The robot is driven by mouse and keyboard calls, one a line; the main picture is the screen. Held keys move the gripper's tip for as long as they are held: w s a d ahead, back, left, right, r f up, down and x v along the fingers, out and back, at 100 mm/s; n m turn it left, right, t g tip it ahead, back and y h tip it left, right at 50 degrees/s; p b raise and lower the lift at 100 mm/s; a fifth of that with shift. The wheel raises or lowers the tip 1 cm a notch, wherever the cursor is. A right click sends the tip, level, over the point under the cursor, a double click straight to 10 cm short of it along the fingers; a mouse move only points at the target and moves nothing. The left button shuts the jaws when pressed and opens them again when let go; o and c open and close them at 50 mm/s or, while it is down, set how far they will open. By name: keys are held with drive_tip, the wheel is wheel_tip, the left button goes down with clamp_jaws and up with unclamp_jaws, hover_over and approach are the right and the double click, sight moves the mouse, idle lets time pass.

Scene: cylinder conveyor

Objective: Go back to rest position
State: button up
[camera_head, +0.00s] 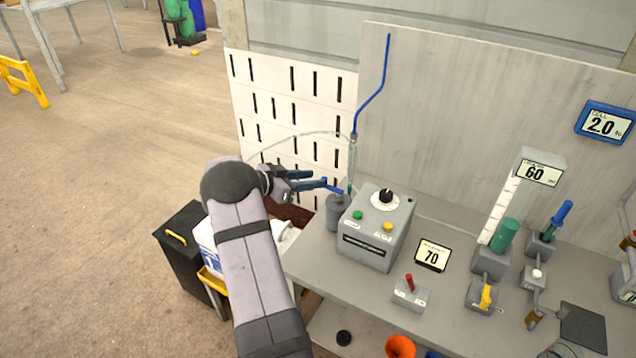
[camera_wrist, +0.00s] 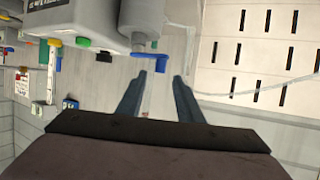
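My gripper (camera_head: 318,182) reaches out at the left end of the grey bench, beside a small grey cylinder (camera_head: 337,212) and the grey control box (camera_head: 375,230). Its two blue fingers look apart with nothing between them. In the wrist view the gripper (camera_wrist: 159,76) also shows open and empty, with the grey cylinder (camera_wrist: 141,18) just beyond the fingertips and a blue lever (camera_wrist: 152,62) close to them. Whether a fingertip touches the blue part near the cylinder cannot be told.
The bench (camera_head: 320,262) carries a display reading 70 (camera_head: 432,256), a red-lever switch (camera_head: 410,293) and a green-topped column (camera_head: 505,235). A slotted white panel (camera_head: 290,110) stands behind my gripper. A black cabinet (camera_head: 185,250) is below left. Open floor lies left.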

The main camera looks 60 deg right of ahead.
drive_tip(key=shift+w+a+r, duration=0.25)
drive_tip(key=shift+a+r, duration=0.05)
drive_tip(key=shift+a, duration=0.3)
